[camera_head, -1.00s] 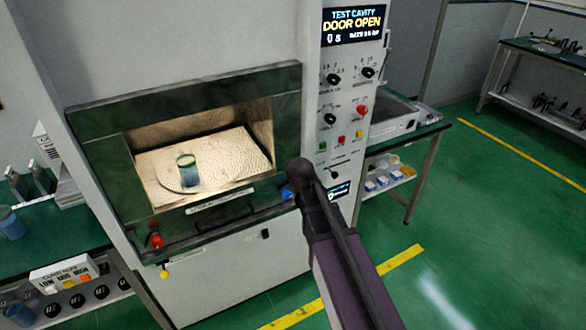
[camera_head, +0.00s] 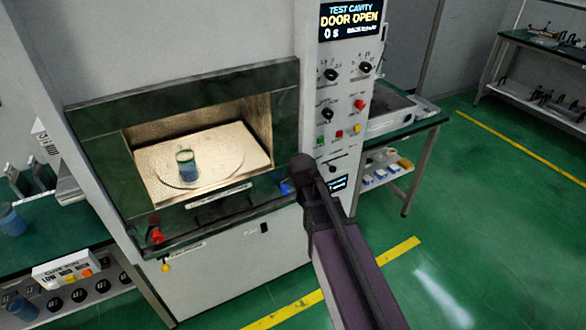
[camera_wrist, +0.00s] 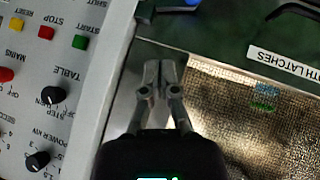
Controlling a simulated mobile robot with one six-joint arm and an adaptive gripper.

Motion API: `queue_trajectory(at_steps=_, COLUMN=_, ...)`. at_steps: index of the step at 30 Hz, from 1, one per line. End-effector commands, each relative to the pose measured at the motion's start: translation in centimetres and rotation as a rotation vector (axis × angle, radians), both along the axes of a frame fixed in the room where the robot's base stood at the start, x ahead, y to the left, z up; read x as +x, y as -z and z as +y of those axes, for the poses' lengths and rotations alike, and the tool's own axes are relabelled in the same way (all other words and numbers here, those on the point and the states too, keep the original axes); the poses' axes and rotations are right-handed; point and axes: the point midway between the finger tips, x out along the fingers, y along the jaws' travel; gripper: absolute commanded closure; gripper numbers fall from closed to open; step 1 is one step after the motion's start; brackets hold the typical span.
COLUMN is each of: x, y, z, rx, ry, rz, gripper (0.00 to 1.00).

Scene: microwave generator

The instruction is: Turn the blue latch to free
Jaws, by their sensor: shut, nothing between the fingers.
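The blue latch (camera_head: 285,188) is at the lower right corner of the open cavity's frame in the head view, just left of my arm's end. In the wrist view, a bit of blue (camera_wrist: 192,2) shows at the top edge beside a dark lever-like part, mostly cut off. My gripper (camera_wrist: 160,66) has its fingers together with nothing between them. In the wrist view it overlies the strip between control panel and cavity, below the blue part and apart from it in the picture. In the head view my arm hides the gripper.
The control panel (camera_head: 343,110) with knobs and buttons is close beside my gripper. The cavity (camera_head: 235,140) is open, with a beaker (camera_head: 187,166) on its round plate. A red knob (camera_head: 157,237) is at the frame's lower left. Open green floor lies to the right.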

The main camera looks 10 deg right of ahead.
Motion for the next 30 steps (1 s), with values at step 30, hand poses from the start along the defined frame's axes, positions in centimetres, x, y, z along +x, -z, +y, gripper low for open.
queue_trajectory(at_steps=30, x=-20.3, y=5.6, z=-7.6, rx=0.194, ry=0.479, rz=0.785, gripper=1.00)
